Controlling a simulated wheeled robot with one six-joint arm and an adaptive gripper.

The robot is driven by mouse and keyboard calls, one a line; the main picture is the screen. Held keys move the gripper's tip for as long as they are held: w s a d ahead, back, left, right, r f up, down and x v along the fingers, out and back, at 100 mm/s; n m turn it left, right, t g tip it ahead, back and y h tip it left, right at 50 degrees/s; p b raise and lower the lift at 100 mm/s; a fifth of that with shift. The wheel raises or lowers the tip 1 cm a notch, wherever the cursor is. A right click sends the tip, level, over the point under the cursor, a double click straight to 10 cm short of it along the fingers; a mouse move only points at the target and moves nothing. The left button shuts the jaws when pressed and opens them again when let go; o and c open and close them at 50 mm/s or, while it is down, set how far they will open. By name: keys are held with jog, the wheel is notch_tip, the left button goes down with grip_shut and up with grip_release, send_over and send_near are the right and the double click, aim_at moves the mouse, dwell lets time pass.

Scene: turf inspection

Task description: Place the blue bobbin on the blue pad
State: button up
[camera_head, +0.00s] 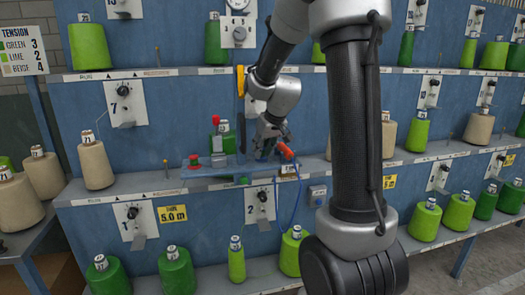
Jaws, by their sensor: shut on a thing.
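My gripper (268,145) is in front of the middle shelf of the blue rack, small and dark in the picture. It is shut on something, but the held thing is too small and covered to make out. I cannot pick out a blue bobbin; the bobbins I can see are green, lime and beige. No separate blue pad shows clearly. A flat blue ledge (208,173) juts out just left of and below my gripper. An orange-red tool handle (286,151) is close at the gripper's right side.
A red button (194,159) sits on the blue ledge. A green bobbin (228,141) stands behind it. A thin blue hose (297,205) hangs below the orange handle. Green bobbins (176,272) line the lower shelf.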

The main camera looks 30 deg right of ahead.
jog(key=shift+f, duration=0.4)
jog(key=o, duration=0.9)
jog(key=shift+f, duration=0.1)
jog(key=shift+c, duration=0.2)
jog(key=shift+r, duration=0.25)
jog(key=v, duration=1.2)
jog(key=s+a+f+g, duration=0.1)
jog(key=s+a, duration=0.2)
jog(key=s, duration=0.9)
jog(key=s+a+f, duration=0.2)
jog(key=s+a, duration=0.2)
jog(key=s, duration=0.8)
jog(key=shift+s+g, duration=0.2)
jog(key=shift+g, duration=0.2)
jog(key=shift+r, duration=0.1)
